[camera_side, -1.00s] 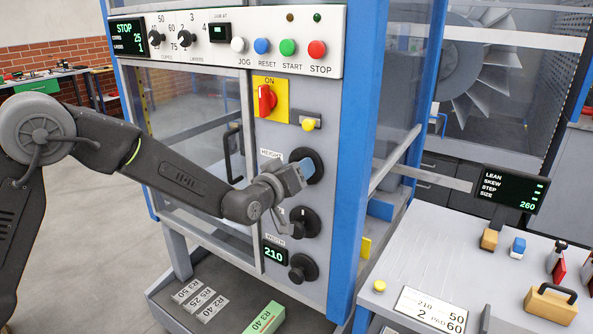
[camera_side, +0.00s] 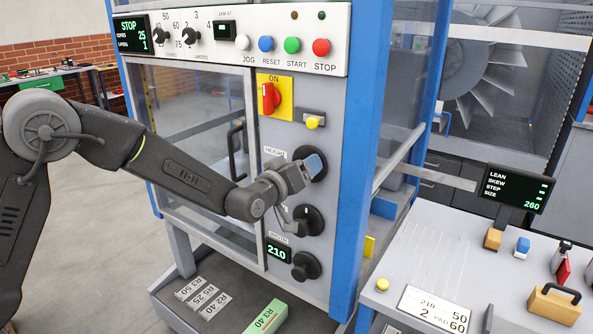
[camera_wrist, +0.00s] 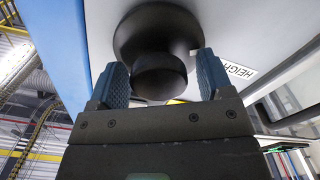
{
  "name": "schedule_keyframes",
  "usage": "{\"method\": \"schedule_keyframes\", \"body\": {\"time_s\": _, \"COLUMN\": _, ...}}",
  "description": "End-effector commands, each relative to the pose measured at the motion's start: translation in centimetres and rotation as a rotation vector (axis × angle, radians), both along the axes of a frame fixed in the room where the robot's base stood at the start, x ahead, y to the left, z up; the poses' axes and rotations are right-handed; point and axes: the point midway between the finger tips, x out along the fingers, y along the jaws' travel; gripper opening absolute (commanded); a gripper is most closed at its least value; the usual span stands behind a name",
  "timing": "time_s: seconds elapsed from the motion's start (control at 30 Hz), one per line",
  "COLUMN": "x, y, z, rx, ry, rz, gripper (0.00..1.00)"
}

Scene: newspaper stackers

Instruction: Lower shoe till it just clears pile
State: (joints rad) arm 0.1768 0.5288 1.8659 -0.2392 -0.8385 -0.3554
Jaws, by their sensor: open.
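The black round HEIGHT knob (camera_side: 320,176) is on the grey panel, partly hidden by my gripper in the side view. In the wrist view the knob (camera_wrist: 158,75) faces my gripper, its round boss between the two blue fingertips. My gripper (camera_wrist: 165,80) is open, with a gap visible between each finger and the boss. In the side view my gripper (camera_side: 300,178) is at the panel in front of the knob. I cannot make out the shoe or the pile in either view.
Below are a second black knob (camera_side: 312,219) with a pointer and the WIDTH knob (camera_side: 305,266), beside a display (camera_side: 277,252) reading 210. Above are a red switch (camera_side: 269,97) on yellow and a yellow button (camera_side: 313,122). A door handle (camera_side: 235,150) is left of the panel.

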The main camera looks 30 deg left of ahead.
Motion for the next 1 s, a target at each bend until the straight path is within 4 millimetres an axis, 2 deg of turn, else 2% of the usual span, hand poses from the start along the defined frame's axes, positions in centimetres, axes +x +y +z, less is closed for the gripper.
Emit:
{"method": "schedule_keyframes", "body": {"time_s": 0.13, "x": -0.9, "y": 0.0, "z": 0.1, "rx": 0.000, "ry": -0.001, "rz": 0.000, "gripper": 0.73}}
{"method": "schedule_keyframes", "body": {"time_s": 0.27, "x": -2.8, "y": -0.1, "z": 0.1, "rx": 0.000, "ry": 0.000, "rz": -0.001, "gripper": 0.73}}
{"method": "schedule_keyframes", "body": {"time_s": 0.5, "x": -8.1, "y": -0.1, "z": 0.1, "rx": 0.000, "ry": 0.000, "rz": -0.002, "gripper": 0.73}}
{"method": "schedule_keyframes", "body": {"time_s": 0.7, "x": -11.7, "y": 0.0, "z": 0.0, "rx": 0.000, "ry": 0.000, "rz": -0.001, "gripper": 0.73}}
{"method": "schedule_keyframes", "body": {"time_s": 0.83, "x": -13.1, "y": -0.1, "z": 0.0, "rx": 0.000, "ry": -0.001, "rz": -0.002, "gripper": 0.73}}
{"method": "schedule_keyframes", "body": {"time_s": 1.0, "x": -13.8, "y": 0.0, "z": 0.0, "rx": 0.000, "ry": -0.001, "rz": 0.000, "gripper": 0.73}}
